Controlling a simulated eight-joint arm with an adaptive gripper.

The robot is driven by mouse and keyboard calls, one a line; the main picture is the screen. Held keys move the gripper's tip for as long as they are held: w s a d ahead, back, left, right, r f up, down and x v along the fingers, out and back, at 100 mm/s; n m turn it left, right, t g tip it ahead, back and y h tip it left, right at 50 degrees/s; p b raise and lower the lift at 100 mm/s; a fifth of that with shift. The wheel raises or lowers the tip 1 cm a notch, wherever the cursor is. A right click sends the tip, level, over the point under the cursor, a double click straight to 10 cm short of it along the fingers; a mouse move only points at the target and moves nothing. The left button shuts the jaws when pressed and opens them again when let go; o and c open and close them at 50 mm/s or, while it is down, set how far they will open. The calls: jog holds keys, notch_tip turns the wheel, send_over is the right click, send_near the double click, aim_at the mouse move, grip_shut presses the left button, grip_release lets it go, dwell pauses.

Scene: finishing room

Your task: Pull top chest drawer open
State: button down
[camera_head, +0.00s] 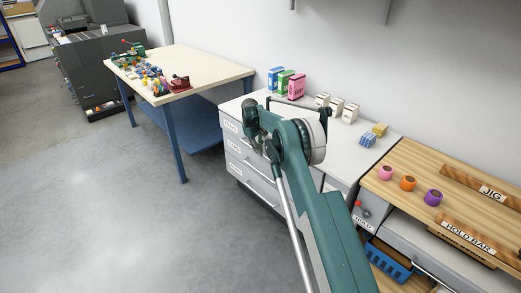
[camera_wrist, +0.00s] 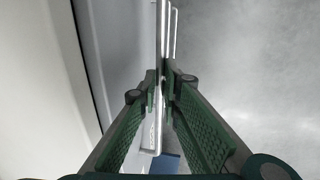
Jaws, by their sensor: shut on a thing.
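The white chest (camera_head: 258,188) stands in the middle of the head view, with several labelled drawers in its front. The top drawer (camera_head: 231,127) shows its label at the left; my arm covers much of its front. I cannot tell whether this drawer stands out from the chest. In the wrist view my gripper (camera_wrist: 166,84) has its green ribbed fingers closed on a thin metal bar handle (camera_wrist: 162,35) at the drawer front. In the head view my arm's end is at the chest front, and the fingertips are hidden.
Several boxes (camera_head: 297,87) stand on the chest top. A wooden bench (camera_head: 405,165) with coloured round pieces adjoins at the right. A cream-topped table (camera_head: 205,68) with small items stands behind left. The grey floor (camera_head: 130,220) in front of the chest is clear.

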jog(key=s+a+p, duration=0.1)
jog(key=s+a, duration=2.2)
jog(key=shift+s+a, duration=0.2)
jog(key=shift+s, duration=0.1)
jog(key=c, duration=2.5)
grip_release()
jog(key=shift+r, duration=0.1)
jog(key=shift+s+a+r, duration=0.25)
jog(key=shift+r, duration=1.7)
jog(key=shift+s+a+r, duration=0.3)
jog(key=shift+r, duration=1.6)
jog(key=shift+s+a+r, duration=0.25)
jog(key=shift+r, duration=1.7)
